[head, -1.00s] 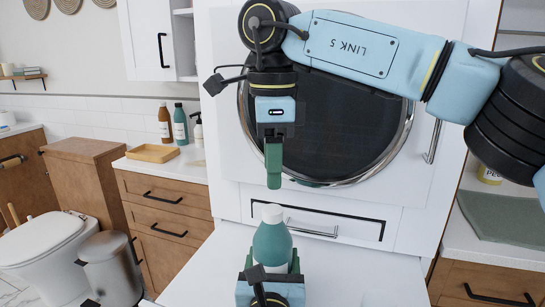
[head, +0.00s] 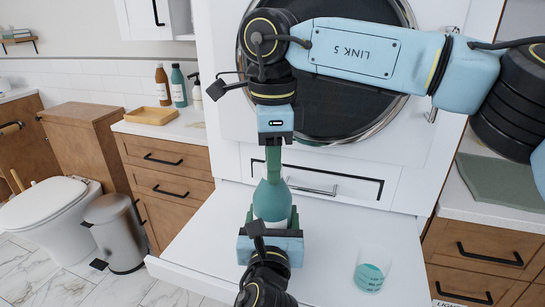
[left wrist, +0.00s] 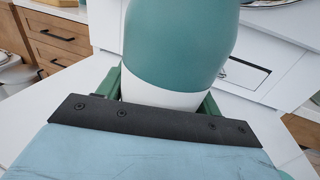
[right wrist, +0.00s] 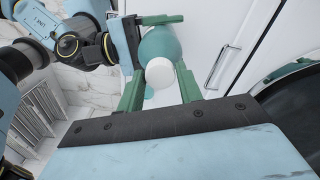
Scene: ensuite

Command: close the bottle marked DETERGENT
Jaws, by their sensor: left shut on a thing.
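The teal bottle with a white lower part (head: 271,200) is upright above the white pull-out surface. No DETERGENT marking is readable. My left gripper (head: 270,226) is shut around its lower part, which also shows in the left wrist view (left wrist: 165,97). My right gripper (head: 273,175) points down over the bottle's top. In the right wrist view its fingers (right wrist: 160,70) are apart, one on each side of the white cap (right wrist: 160,73), with gaps visible. In the head view the cap is hidden behind the right fingers.
A clear cup with teal liquid (head: 371,272) stands on the white surface (head: 330,225), right of the bottle. The white appliance with a round dark door (head: 335,105) rises behind. Brown (head: 162,85) and teal (head: 179,88) bottles and a wooden tray (head: 151,116) are on the left counter.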

